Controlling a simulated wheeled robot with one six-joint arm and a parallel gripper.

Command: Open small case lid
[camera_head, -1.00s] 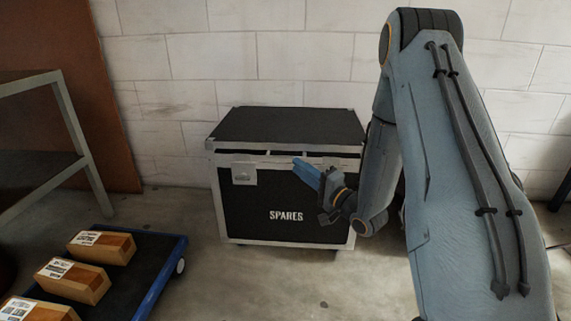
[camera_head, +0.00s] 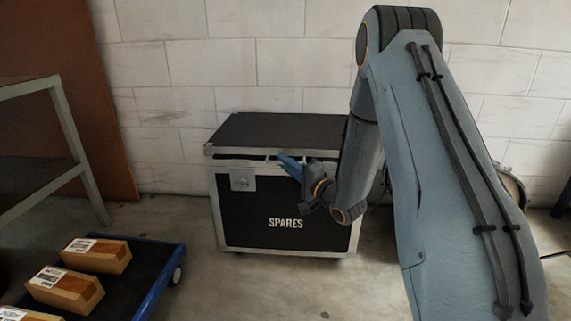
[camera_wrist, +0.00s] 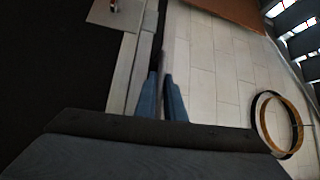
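The case marked SPARES (camera_head: 285,223) is black with silver edges and stands against the back wall. Its lid (camera_head: 285,130) sits slightly raised, with a dark gap under its front edge. A latch plate (camera_head: 243,180) is on the front at the left. My gripper (camera_head: 283,160) is at the front right of the case, its blue fingertips at the lid's front edge. In the wrist view, the fingers (camera_wrist: 161,80) stand a little apart, with a thin pale strip between or behind them. The case's pale rim (camera_wrist: 123,75) runs beside the left finger. Contact with the lid is unclear.
A blue-edged cart (camera_head: 165,280) with several boxes (camera_head: 97,255) stands at front left. A grey metal frame (camera_head: 75,140) is at the left. A hoop-like object (camera_wrist: 281,125) shows at right in the wrist view. Floor in front of the case is clear.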

